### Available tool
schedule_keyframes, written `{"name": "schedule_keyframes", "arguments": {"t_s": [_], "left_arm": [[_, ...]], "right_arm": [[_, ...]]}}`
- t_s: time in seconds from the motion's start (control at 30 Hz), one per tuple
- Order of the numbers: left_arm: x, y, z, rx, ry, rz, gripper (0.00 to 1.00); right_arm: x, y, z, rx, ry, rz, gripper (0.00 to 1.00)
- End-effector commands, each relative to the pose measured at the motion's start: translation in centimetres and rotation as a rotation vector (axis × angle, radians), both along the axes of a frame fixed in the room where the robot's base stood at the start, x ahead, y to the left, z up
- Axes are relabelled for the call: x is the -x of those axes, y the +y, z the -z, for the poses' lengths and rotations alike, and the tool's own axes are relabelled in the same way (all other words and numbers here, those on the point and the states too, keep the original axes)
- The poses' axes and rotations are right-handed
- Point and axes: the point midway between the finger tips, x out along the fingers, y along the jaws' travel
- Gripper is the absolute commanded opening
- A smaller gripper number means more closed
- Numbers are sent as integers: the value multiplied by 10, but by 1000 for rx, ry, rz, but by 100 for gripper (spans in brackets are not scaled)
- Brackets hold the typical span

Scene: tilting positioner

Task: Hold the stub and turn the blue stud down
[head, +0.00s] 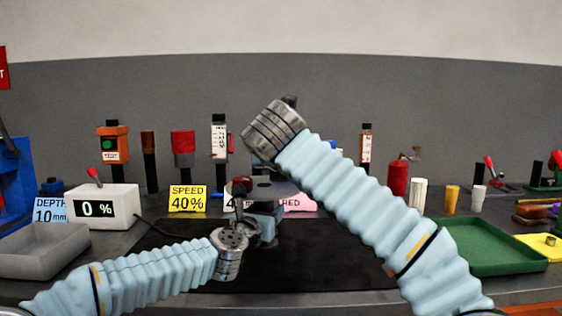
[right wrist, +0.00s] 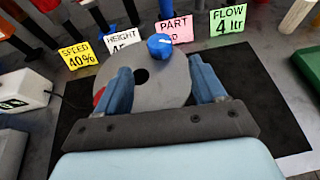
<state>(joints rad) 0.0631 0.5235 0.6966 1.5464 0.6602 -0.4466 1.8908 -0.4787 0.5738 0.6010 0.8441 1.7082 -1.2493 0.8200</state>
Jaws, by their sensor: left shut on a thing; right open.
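A grey round plate (right wrist: 150,79) with a dark central hole fills the middle of the right wrist view. The blue stud (right wrist: 160,46) stands at the plate's far edge. My right gripper (right wrist: 158,66) is open, its two blue fingers apart on either side of the plate, with the stud just beyond the fingertips. In the head view the plate (head: 272,188) sits in the middle, partly hidden. My left gripper (head: 267,222) is shut low at the front of the positioner. What it grips, likely the stub, is hidden. A red part (right wrist: 98,96) shows beside the plate.
A speed card (head: 187,198) and other cards stand behind the dark mat (head: 340,265). A white display box (head: 103,206) and a grey tray (head: 42,252) are at the left. A green tray (head: 490,248) is at the right. The mat's front is clear.

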Motion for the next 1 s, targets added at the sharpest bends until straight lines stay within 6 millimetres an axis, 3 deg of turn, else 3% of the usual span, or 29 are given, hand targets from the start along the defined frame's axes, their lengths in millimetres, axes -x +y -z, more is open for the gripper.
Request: {"name": "schedule_keyframes", "arguments": {"t_s": [0.2,0.5,0.8,1.0], "left_arm": [[0,0,0,0,1,0,4],[0,0,0,0,1,0,4],[0,0,0,1,1,0,4],[0,0,0,1,1,1,4]], "right_arm": [[19,1,-8,0,0,0,70],[20,1,-8,0,1,0,70],[3,-27,-2,3,20,-227,70],[-8,-31,0,-1,2,-316,70]]}}
